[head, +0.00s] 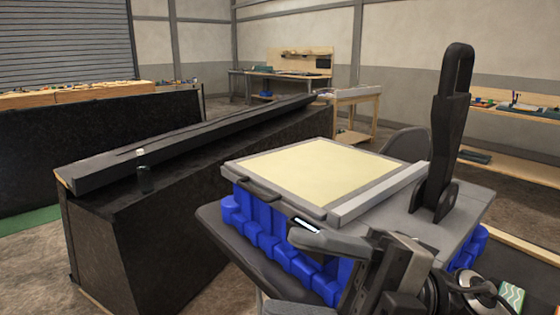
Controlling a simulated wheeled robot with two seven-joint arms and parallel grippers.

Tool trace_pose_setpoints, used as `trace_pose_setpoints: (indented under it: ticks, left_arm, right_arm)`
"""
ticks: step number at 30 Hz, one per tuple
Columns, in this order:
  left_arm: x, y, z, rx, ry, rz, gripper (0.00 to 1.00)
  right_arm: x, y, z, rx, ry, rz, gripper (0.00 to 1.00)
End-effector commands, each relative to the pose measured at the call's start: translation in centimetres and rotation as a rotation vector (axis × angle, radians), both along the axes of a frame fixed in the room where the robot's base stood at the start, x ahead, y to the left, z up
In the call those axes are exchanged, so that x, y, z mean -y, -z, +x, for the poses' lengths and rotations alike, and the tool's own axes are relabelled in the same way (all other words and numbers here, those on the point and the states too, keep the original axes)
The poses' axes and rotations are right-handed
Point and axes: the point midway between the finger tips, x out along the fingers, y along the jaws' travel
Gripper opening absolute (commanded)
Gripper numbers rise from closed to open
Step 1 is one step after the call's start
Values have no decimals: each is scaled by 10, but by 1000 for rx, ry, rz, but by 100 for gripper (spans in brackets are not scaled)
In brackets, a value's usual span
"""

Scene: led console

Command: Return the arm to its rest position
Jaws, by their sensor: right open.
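My right gripper (335,250) shows at the bottom centre-right, its arm coming up from the lower right edge. It is open, and I see nothing held in it. It is in front of the near side of a grey-framed unit with a cream top panel (315,172), overlapping its blue base (262,222); I cannot tell whether they touch. A large black upright lever (450,130) stands at the unit's right end, apart from the gripper. My left gripper is not in view.
A long black console (190,140) runs diagonally on the left, with a small pale-topped part (143,170) on its near side. A wooden workbench (285,65) stands at the back, and shelves (515,115) at the right. Bare floor (30,265) shows at the lower left.

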Motion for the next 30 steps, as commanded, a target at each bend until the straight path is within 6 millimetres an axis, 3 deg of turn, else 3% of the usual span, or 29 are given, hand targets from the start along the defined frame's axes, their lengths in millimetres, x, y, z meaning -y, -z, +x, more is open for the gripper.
trace_pose_setpoints:
  ticks: [2, 4, 6, 9, 11, 15, 18, 21, 24, 30]
  left_arm:
    - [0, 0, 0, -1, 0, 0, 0]
    - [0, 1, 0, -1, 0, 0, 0]
    - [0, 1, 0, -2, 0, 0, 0]
    - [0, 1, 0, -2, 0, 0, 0]
    - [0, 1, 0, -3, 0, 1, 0]
    - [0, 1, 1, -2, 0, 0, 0]
    - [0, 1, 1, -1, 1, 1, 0]
    - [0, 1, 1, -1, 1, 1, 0]
    - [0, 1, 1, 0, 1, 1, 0]
    - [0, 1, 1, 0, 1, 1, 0]
  right_arm:
    - [12, 13, 34, -244, 166, 197, 56]
    - [30, 40, 66, -457, 337, 319, 56]
    - [51, 84, 90, -679, 516, 393, 56]
    - [76, 155, 102, -956, 729, 421, 56]
    - [88, 200, 98, -1110, 837, 409, 56]
    - [108, 295, 64, -1436, 1040, 335, 56]
    - [114, 343, 32, -1615, 1131, 268, 56]
    - [117, 374, 4, -1742, 1182, 210, 56]
    - [118, 390, -12, -1809, 1208, 175, 56]
    - [118, 396, -19, -1836, 1217, 161, 56]
